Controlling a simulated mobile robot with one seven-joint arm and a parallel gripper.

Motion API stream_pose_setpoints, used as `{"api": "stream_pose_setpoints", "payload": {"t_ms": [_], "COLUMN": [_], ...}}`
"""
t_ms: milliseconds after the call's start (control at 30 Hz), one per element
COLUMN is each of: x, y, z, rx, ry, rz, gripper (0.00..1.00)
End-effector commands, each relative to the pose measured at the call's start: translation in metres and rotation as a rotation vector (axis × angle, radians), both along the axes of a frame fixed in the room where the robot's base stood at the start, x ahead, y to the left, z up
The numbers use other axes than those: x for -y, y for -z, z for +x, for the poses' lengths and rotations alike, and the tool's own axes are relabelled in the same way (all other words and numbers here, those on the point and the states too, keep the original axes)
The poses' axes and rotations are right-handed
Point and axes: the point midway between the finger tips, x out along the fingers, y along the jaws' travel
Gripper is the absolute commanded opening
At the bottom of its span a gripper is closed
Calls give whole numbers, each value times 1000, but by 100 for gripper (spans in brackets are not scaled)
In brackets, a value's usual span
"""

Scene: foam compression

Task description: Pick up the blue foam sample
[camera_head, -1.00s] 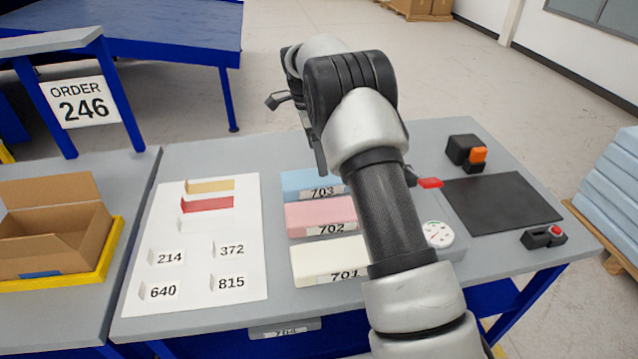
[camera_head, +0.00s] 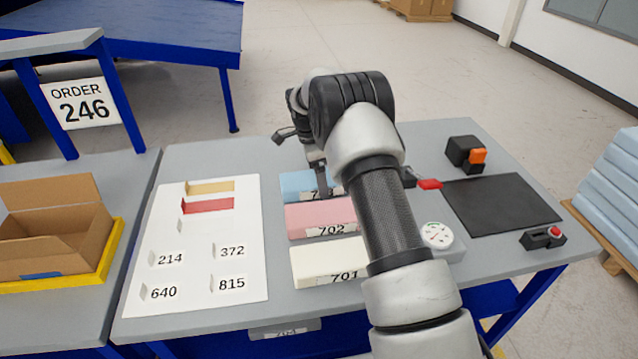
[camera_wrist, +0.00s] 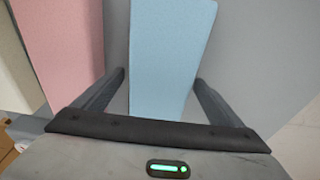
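The blue foam sample (camera_head: 301,184), labelled 703, lies on the grey table at the back of a row of three blocks, partly hidden by my arm. In the wrist view the blue block (camera_wrist: 168,55) extends up between the two fingers of my gripper (camera_wrist: 160,92). The fingers are spread wide, one on each side of the block, with a visible gap at each side. In the head view my gripper (camera_head: 318,180) points down at the blue block, and its fingertips are mostly hidden.
The pink block (camera_head: 318,218), labelled 702, lies just in front of the blue one, and the cream block (camera_head: 325,262) in front of that. A dial device (camera_head: 438,236) and a dark mat (camera_head: 503,205) are on the right. A white label sheet (camera_head: 200,262) lies left.

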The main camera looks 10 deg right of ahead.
Motion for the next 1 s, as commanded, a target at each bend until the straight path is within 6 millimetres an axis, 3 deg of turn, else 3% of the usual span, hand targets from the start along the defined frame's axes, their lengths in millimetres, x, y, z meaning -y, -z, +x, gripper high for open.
{"api": "stream_pose_setpoints", "payload": {"t_ms": [33,267,567,1000], "x": [0,0,0,0], "y": [0,0,-6,-85], "z": [0,0,1,1], "rx": [0,0,2,3], "ry": [0,0,0,0], "rz": [0,0,0,0], "gripper": [84,47,47,47]}}
